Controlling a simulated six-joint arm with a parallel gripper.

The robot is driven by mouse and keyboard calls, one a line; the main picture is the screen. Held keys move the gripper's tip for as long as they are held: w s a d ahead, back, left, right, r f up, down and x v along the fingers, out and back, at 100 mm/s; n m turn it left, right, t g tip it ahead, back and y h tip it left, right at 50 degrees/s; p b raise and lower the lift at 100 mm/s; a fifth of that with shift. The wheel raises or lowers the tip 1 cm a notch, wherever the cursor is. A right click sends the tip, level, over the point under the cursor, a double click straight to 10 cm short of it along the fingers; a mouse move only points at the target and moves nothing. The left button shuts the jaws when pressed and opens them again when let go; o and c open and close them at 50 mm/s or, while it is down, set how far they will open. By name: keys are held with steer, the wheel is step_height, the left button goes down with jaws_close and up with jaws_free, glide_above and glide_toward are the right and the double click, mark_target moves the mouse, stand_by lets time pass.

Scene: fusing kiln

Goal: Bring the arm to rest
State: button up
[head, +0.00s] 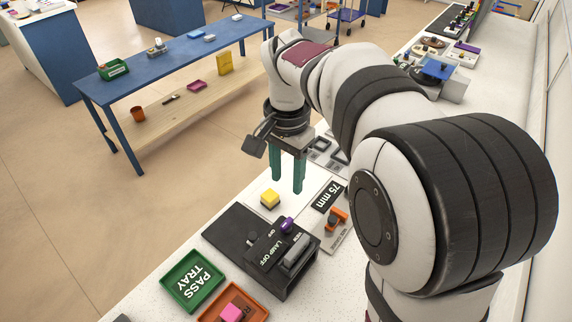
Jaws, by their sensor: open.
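My arm reaches from the right foreground over the white speckled bench. My gripper (287,180) has two green fingers pointing down, apart from each other, with nothing visible between them. It hangs above the bench, behind a yellow block (270,198) on a pale square. The fingertips look clear of the block, but their height over the bench is hard to tell. My arm hides part of the bench on the right.
A black lamp unit (281,256) with a purple knob stands near the gripper. A green pass tray (193,280) and an orange tray (234,304) holding a pink block lie in front. An orange item (337,218) sits right. A blue table (185,52) stands beyond the floor.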

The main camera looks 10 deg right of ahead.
steer(key=shift+r, duration=0.7)
steer(key=s+f+n+y, duration=0.1)
steer(key=s+f, duration=0.1)
steer(key=s, duration=1)
steer(key=s+d+f+n, duration=0.1)
steer(key=s+f+n, duration=0.1)
steer(key=s, duration=1)
steer(key=shift+s+f+n+y, duration=0.3)
steer(key=shift+s+f+y, duration=0.1)
steer(key=shift+f, duration=0.15)
